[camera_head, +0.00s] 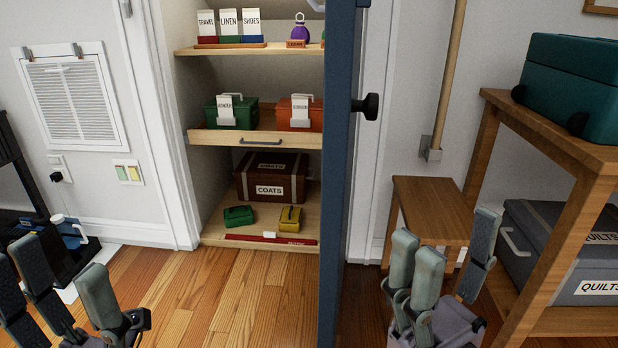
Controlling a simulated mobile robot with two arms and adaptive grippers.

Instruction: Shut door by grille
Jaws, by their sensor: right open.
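The dark blue door (338,190) stands open and shows nearly edge-on, beside the right side of the closet opening. Its black round knob (371,106) sticks out to the right. My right gripper (447,250) is open and empty at the lower right, to the right of the door and apart from the knob. My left gripper (60,264) is at the lower left, fingers spread and empty, below the grille.
The closet's shelves (257,139) hold boxes, cards and a brown trunk (270,179). A small wooden stool (430,208) and a wooden rack (490,125) with a teal case (570,90) stand right of the door. Wooden floor (225,300) before the closet is clear.

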